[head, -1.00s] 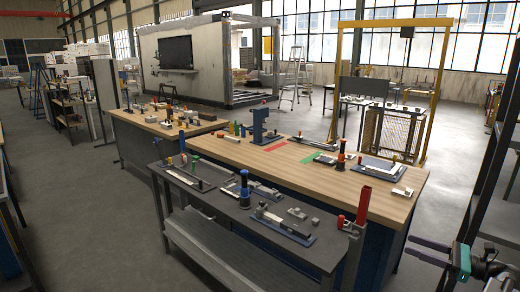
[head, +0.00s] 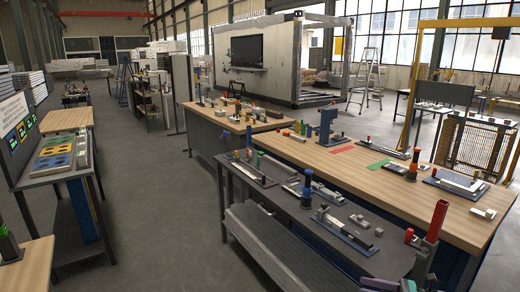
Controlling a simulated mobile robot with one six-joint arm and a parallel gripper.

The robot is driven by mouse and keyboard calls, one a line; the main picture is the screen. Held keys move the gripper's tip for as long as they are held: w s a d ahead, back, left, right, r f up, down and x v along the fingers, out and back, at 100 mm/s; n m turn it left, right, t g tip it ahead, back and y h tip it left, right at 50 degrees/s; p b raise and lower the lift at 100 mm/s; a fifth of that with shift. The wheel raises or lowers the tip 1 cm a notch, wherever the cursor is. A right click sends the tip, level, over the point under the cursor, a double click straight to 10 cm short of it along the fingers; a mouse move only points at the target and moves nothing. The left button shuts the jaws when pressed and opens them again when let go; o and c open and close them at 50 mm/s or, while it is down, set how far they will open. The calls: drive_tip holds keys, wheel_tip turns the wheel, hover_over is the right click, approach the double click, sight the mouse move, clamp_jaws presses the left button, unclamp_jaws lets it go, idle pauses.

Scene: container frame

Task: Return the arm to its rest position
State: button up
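My gripper (head: 382,285) shows only as a dark sliver at the bottom edge of the head view, in front of the grey workbench (head: 262,209). The rest of it and most of my arm are out of the frame. Whether its fingers are open or shut cannot be seen, nor whether they hold anything.
At left is a table with a coloured panel (head: 60,152). Open floor (head: 150,215) lies between.

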drive_tip(key=s+a+f+n+g+h, duration=0.1)
drive_tip(key=s+a+f+n+g, duration=0.3)
drive_tip(key=a+f, duration=0.55)
drive_tip(key=s+a+f+n+g+h+b, duration=0.1)
drive_tip(key=s+a+f+g, duration=0.2)
drive_tip(key=s+a+f, duration=0.6)
drive_tip(key=s+a+f+n+g+h, duration=0.3)
drive_tip(key=a+f, duration=0.4)
drive_tip(key=a, duration=0.6)
drive_tip(key=s+a+f+n+g+h, duration=0.2)
drive_tip(key=s+f+n+g+h, duration=0.25)
drive_tip(key=s+f+n, duration=0.6)
drive_tip(key=s+d+f+n+h, duration=0.1)
drive_tip(key=s+d+n+h, duration=0.1)
drive_tip(key=d+n+h, duration=0.1)
drive_tip(key=s+d+f+n+t+h, duration=0.1)
drive_tip(key=s+d+f+n+h, duration=0.1)
drive_tip(key=d+n, duration=0.3)
drive_tip(key=shift+s+d+f+h+b, duration=0.35)
drive_tip(key=shift+s+d+h, duration=0.15)
drive_tip(key=shift+d, duration=1)
drive_tip(key=shift+r, duration=0.1)
